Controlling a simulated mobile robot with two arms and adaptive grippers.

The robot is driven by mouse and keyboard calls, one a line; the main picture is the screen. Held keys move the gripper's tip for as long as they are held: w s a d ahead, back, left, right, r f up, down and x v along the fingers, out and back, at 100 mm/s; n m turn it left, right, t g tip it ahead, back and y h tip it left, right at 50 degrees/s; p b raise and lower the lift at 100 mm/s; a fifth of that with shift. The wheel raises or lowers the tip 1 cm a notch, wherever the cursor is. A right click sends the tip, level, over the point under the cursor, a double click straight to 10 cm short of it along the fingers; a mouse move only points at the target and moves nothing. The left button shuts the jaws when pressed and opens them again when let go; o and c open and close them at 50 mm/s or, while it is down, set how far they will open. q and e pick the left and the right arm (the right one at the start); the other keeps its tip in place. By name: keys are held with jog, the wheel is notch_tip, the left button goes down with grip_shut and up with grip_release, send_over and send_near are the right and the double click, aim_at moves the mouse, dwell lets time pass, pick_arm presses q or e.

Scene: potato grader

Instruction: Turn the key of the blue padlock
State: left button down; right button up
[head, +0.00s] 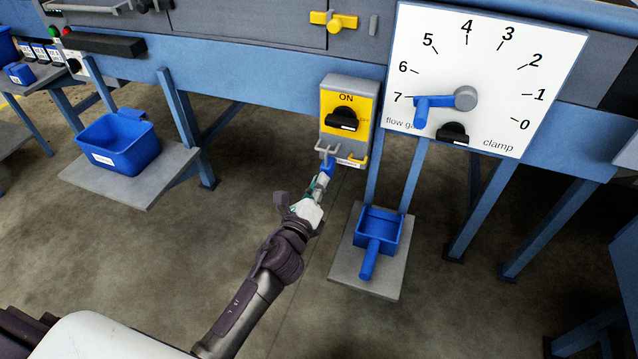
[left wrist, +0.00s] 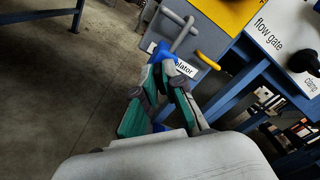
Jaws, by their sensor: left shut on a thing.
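The blue padlock (head: 328,166) is at the lower left of the isolator box (head: 341,90), just below a grey metal loop. It also shows in the left wrist view (left wrist: 163,52), partly covered by the fingers. My left gripper (head: 323,178) reaches up to it from below and its fingertips (left wrist: 165,66) are closed at its lower part. I cannot make out a key; the fingers hide that area. My right gripper is not in view.
The isolator's black switch (head: 343,120) is under the word ON. A flow gate dial (head: 480,70) with a blue lever is to the right. A blue scoop (head: 380,232) lies on a low shelf; a blue bin (head: 118,143) stands at left. Frame legs stand close to the right.

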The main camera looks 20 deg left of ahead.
pick_arm(q)
jog(key=n+p, duration=0.1)
jog(key=n, duration=0.7)
jog(key=shift+f, duration=0.1)
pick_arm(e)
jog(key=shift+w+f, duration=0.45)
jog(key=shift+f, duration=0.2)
pick_arm(q)
jog(key=shift+n, duration=0.3)
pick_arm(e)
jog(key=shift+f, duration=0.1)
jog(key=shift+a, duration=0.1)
pick_arm(q)
jog(key=c, duration=1.3)
grip_release()
jog(key=shift+o, duration=0.2)
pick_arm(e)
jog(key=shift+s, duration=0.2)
